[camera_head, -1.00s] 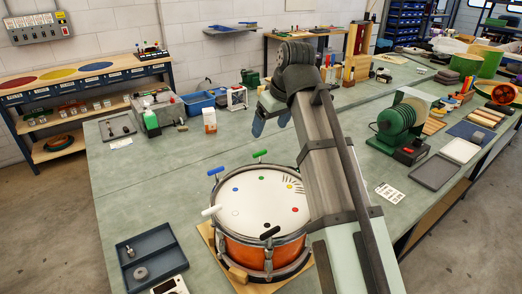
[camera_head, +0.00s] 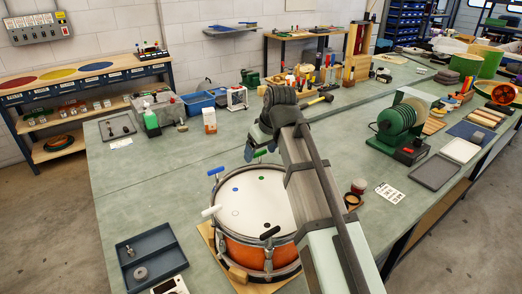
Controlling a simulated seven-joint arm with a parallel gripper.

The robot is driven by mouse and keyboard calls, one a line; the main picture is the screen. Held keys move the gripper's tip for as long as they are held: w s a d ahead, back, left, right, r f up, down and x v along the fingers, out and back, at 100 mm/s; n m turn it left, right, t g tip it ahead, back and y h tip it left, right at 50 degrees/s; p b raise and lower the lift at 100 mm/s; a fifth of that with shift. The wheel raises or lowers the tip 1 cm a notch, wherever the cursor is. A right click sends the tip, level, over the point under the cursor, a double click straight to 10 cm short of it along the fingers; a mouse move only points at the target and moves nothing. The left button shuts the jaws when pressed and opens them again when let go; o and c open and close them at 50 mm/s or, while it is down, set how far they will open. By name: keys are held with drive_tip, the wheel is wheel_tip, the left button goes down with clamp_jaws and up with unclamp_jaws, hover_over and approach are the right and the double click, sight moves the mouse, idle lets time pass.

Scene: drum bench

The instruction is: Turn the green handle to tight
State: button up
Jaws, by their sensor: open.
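The drum (camera_head: 240,249) stands on a wooden board at the front of the bench, with an orange shell and a white head. The green handle (camera_head: 260,153) is a small T-shaped key at the drum's far rim. A blue handle (camera_head: 215,171), a white handle (camera_head: 211,211) and a black handle (camera_head: 270,232) also stand around the rim.
A dark blue tray (camera_head: 150,255) lies left of the drum. A green coil machine (camera_head: 402,125) stands farther right. The bench left of the drum's far side is clear.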

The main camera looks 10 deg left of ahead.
drive_tip(key=shift+c, duration=0.4)
drive_tip(key=c, duration=1)
drive_tip(key=shift+o, duration=0.2)
drive_tip(key=m, duration=0.2)
drive_tip(key=m+t+h, duration=0.1)
drive_tip(key=m, duration=0.1)
drive_tip(key=shift+s+a+m, duration=0.1)
drive_tip(key=shift+a+m, duration=0.05)
drive_tip(key=shift+m, duration=0.15)
drive_tip(key=m+h, duration=0.1)
drive_tip(key=m, duration=0.1)
drive_tip(key=m+h, duration=0.1)
drive_tip(key=m, duration=0.1)
drive_tip(key=shift+a+m+t, duration=0.15)
drive_tip(key=shift+m+t, duration=0.15)
drive_tip(key=m+h, duration=0.2)
drive_tip(key=m, duration=0.2)
drive_tip(key=shift+a+m, duration=0.1)
drive_tip(key=shift+m, duration=0.2)
drive_tip(key=shift+m+g+h, duration=0.5)
drive_tip(key=shift+m+h, duration=0.1)
drive_tip(key=shift+m, duration=1.2)
